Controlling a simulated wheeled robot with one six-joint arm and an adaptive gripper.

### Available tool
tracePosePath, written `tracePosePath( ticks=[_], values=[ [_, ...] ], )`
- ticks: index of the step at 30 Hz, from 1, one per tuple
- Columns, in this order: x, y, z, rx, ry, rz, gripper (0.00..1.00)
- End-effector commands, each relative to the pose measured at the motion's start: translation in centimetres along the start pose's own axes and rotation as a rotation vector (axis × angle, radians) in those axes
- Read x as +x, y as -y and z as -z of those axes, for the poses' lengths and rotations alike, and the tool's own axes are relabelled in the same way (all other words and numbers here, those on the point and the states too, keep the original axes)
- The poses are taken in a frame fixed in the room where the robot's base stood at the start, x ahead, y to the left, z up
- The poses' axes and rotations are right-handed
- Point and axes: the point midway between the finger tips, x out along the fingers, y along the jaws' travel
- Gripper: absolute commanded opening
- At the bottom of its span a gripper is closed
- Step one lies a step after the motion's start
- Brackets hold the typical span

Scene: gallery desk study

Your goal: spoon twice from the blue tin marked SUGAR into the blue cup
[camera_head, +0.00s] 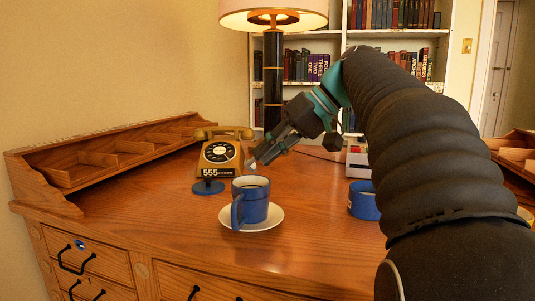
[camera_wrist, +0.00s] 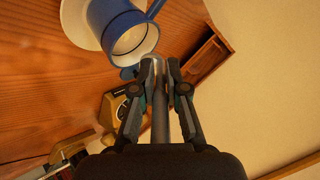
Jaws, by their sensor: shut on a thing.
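The blue cup (camera_head: 254,204) stands upright on a white saucer (camera_head: 272,222). In the wrist view the cup (camera_wrist: 106,18) is at the upper left, with its pale inside visible. A blue tin (camera_head: 363,203) stands to the right on the desk, partly hidden by my arm; I cannot read its marking. My gripper (camera_head: 264,154) is above and just behind the cup. In the wrist view my gripper (camera_wrist: 167,72) is shut on a thin grey handle (camera_wrist: 160,118), seemingly the spoon's. A small pale tip shows below the jaws in the head view; the spoon's bowl is not clear.
A tan telephone (camera_head: 221,154) stands behind the cup, with a flat blue disc (camera_head: 207,187) in front of it. A lamp (camera_head: 273,75) rises behind my gripper. A wooden organiser (camera_head: 80,170) lines the left edge. The desk's left front is clear.

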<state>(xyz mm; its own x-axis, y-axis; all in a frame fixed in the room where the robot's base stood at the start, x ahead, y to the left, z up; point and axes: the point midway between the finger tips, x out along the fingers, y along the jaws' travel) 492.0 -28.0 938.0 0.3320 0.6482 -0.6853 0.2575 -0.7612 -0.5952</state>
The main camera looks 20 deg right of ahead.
Motion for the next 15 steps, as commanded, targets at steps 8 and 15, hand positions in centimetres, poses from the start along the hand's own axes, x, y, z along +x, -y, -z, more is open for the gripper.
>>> tracePosePath(
  ticks=[8, 15],
  values=[
    [0.4, -0.8, -0.5, 0.004, -0.048, 0.066, 0.00],
    [0.4, -1.4, -0.9, 0.004, -0.135, 0.193, 0.00]
  ],
)
